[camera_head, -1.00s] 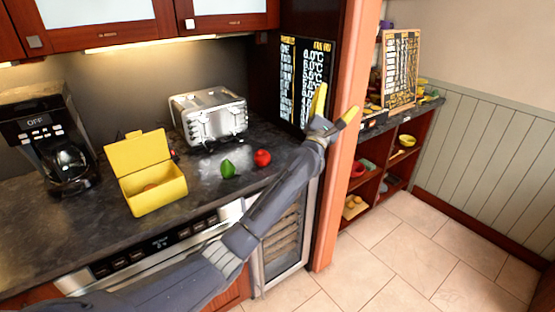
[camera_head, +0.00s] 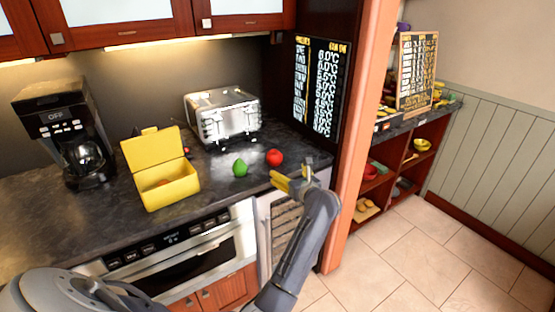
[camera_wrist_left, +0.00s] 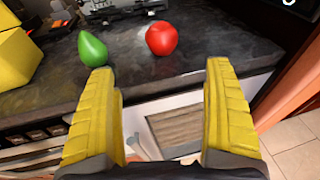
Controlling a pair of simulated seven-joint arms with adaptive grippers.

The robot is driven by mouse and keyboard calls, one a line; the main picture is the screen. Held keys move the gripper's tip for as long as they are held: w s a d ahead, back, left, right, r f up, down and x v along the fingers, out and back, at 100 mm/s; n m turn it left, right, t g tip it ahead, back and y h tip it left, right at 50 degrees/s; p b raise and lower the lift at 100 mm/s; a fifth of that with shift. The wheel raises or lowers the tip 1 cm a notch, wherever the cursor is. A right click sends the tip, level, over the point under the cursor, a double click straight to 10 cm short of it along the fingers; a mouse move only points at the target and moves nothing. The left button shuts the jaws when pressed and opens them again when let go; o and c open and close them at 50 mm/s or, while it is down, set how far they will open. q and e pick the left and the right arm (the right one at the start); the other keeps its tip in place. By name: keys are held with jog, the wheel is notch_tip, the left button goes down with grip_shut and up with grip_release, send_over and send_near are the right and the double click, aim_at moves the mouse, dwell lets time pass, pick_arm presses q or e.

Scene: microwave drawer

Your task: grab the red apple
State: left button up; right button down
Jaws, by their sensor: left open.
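The red apple (camera_head: 275,157) sits on the dark countertop (camera_head: 225,199), close to its front edge, with a green pear (camera_head: 240,168) to its left. My left gripper (camera_head: 291,181) is just in front of the counter edge, a little nearer than the apple, with yellow fingers. In the left wrist view the fingers (camera_wrist_left: 163,100) are spread apart and empty. The apple (camera_wrist_left: 161,38) shows beyond them, roughly centred between the tips and not touching them. The pear (camera_wrist_left: 91,49) is beyond the left finger. My right gripper is not seen.
An open yellow box (camera_head: 172,193) stands left of the pear, beside a black coffee maker (camera_head: 72,140). A silver toaster (camera_head: 224,116) stands behind the fruit. A black menu board (camera_head: 318,88) and an orange post (camera_head: 357,130) stand to the right.

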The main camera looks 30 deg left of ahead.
aim_at(277, 159)
pick_arm(q)
jog(key=x, duration=1)
jog(key=shift+w+a, duration=0.25)
jog(key=shift+a, duration=0.05)
jog(key=shift+r+x, duration=0.2)
jog(key=shift+x, duration=2.5)
jog(key=shift+w, duration=0.1)
jog(key=c, duration=1.5)
